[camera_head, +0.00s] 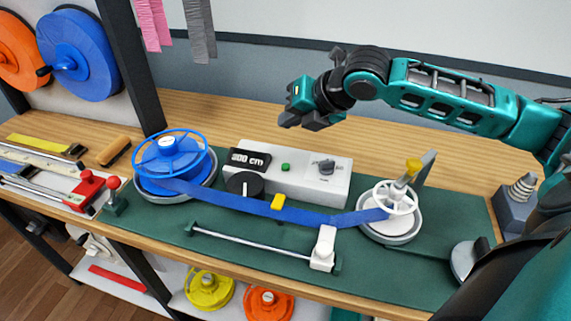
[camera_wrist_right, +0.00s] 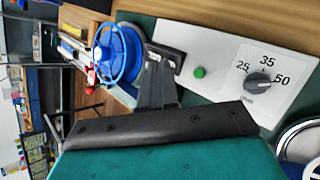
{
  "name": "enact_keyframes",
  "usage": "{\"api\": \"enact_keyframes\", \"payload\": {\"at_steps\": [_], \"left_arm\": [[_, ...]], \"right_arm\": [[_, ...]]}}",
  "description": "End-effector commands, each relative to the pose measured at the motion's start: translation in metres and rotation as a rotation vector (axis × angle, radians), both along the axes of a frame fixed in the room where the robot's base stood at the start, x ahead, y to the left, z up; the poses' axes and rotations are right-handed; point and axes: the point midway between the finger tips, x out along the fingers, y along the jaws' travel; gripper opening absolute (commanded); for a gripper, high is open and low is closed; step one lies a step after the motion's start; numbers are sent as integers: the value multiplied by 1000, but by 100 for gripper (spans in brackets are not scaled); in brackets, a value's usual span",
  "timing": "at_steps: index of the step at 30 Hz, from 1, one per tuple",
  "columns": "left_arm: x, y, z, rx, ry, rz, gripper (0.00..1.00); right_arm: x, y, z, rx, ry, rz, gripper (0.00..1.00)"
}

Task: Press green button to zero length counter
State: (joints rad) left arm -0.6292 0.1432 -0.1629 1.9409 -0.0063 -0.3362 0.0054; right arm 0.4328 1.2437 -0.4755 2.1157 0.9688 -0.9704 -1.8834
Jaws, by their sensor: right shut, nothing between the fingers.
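The small green button (camera_head: 285,167) sits on top of the white counter box (camera_head: 310,180), between the black display (camera_head: 250,159) and a grey dial (camera_head: 327,166). The display seems to read 300 cm. In the right wrist view the green button (camera_wrist_right: 200,72) is to the right of the fingers and looks unpressed. My right gripper (camera_head: 290,121) is shut and empty, in the air above and behind the box, apart from the button. Its dark fingers (camera_wrist_right: 160,70) cover part of the display in the wrist view. My left gripper is not in view.
A blue strap (camera_head: 240,203) runs in front of the box from the blue reel (camera_head: 170,155) to the white-hubbed reel (camera_head: 395,200). A metal rail (camera_head: 250,241) with a white slider (camera_head: 324,250) lies on the green mat. Bare wood (camera_head: 220,112) is free behind the box.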

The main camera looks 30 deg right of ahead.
Motion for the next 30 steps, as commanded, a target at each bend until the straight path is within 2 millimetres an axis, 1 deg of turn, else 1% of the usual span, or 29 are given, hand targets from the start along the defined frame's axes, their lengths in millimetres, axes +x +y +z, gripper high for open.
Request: {"api": "enact_keyframes", "payload": {"at_steps": [6, 9, 12, 17, 21, 24, 30], "left_arm": [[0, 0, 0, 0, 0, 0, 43], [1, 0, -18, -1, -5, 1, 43], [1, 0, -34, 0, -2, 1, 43], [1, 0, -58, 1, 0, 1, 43], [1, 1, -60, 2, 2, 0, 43], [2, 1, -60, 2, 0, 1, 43], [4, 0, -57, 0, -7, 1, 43]], "right_arm": [[-1, 0, -19, 1, 5, 0, 0], [0, 0, -37, 1, 1, 0, 0], [0, 0, -50, 0, 1, 1, 0], [0, 0, -66, 0, -1, 0, 0], [-1, 0, -78, 1, 3, 0, 0], [0, 0, -84, 1, 1, 0, 0], [0, 0, -85, 1, 0, -1, 0]]}}
